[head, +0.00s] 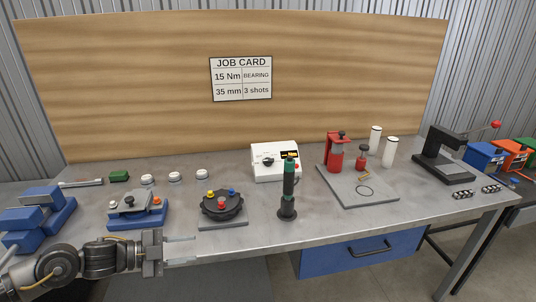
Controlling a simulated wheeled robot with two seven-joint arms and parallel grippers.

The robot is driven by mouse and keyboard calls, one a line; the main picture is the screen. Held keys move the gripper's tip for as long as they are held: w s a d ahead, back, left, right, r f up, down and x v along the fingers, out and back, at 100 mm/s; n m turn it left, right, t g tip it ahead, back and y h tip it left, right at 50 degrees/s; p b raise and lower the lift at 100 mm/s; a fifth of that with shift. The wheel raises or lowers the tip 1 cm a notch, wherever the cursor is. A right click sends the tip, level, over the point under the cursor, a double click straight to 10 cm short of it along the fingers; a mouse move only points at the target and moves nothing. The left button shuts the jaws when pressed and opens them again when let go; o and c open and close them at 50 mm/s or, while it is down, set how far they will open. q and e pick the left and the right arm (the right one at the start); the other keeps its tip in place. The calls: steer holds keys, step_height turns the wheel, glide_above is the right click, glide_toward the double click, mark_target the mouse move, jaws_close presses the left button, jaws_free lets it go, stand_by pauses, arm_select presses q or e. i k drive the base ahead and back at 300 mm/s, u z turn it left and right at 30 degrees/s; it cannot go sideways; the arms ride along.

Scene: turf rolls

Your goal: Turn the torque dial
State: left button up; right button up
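The torque dial is a black knob (268,162) on the front of a white box (277,176) at the back middle of the bench. A small dark display (290,155) beside the knob shows yellow marks, too small to read surely. A green-and-black upright tool (289,190) stands in front of the box and covers part of its right side. My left gripper (182,250) is at the bench's front edge, left of and nearer than the box. Its two fingers are apart with nothing between them. My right gripper is not in view.
The job card (241,78) on the back board reads 15 Nm bearing, 35 mm, 3 shots. A round black fixture (222,205) with coloured knobs stands between my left gripper and the box. A grey plate (372,194) with red tools lies right. Bare bench shows around the upright tool.

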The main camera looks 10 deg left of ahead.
mark_target(267, 162)
steer(key=z, duration=0.05)
steer(key=i, duration=1.6)
